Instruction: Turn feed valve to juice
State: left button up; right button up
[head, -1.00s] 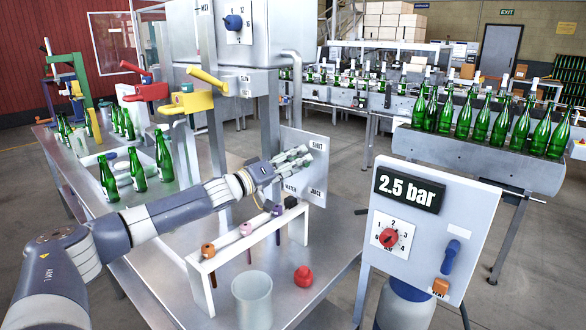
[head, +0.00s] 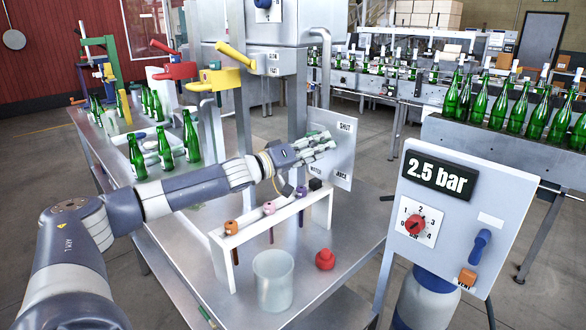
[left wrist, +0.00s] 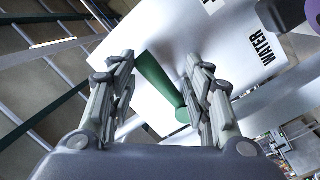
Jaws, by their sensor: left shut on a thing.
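The feed valve panel (head: 343,150) is a pale upright plate with the labels SHUT at top, WATER at lower left and JUICE at lower right. My left gripper (head: 318,146) is at the panel's front, its fingers over the valve. In the left wrist view, the green valve lever (left wrist: 158,80) lies between the fingers (left wrist: 163,98), with its round end low between them. The WATER label (left wrist: 262,50) is to the right of the lever there. The fingers hide most of the lever in the head view, so I cannot tell which label it points to. My right gripper is out of view.
A white rack (head: 222,242) with several hanging tools stands below my left arm. A clear beaker (head: 273,282) and a red knob-like piece (head: 325,260) are in front of it. A 2.5 bar gauge panel (head: 455,225) stands at right. Green bottles (head: 137,157) stand at left.

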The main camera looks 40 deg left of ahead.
pick_arm(q)
jog(key=d+f+b+v, duration=0.1)
jog(key=b+v, duration=0.9)
jog(key=shift+s, duration=0.55)
jog(key=shift+d, duration=0.1)
dwell(0.7)
